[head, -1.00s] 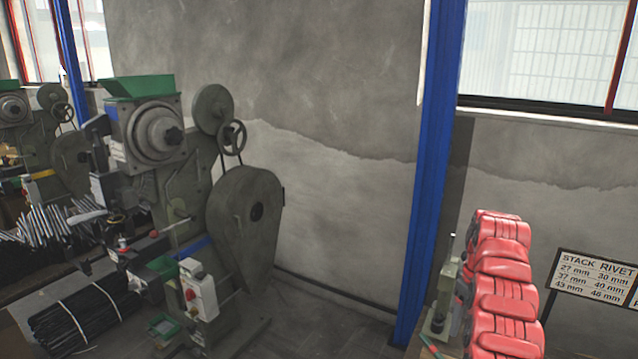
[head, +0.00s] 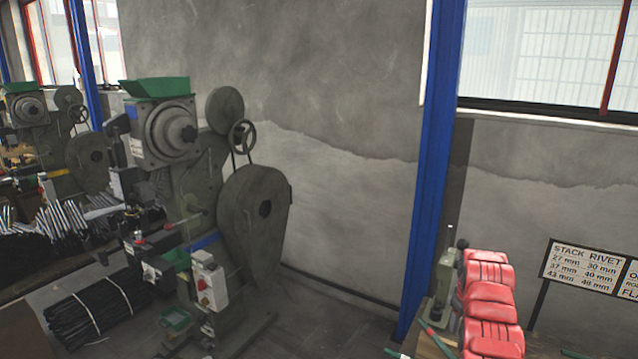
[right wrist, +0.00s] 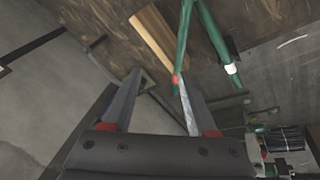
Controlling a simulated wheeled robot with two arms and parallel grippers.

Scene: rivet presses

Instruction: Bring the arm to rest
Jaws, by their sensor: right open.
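My red right arm (head: 490,305) stands upright at the lower right of the head view; its gripper is not visible there. In the right wrist view my right gripper (right wrist: 157,100) is open, with its two dark fingers apart and nothing seen held between them. A green-handled tool (right wrist: 185,45) lies beyond the fingertips, against a brown worktop (right wrist: 95,18); part of it passes behind the right finger. I cannot tell how far it is from the fingers. My left gripper is in neither view.
A grey-green rivet press (head: 250,225) with a green hopper (head: 155,88) stands at left, a second press (head: 88,160) behind it. Bundled black rods (head: 90,310) lie on the left. A blue column (head: 432,170) and a sign (head: 585,268) stand at right.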

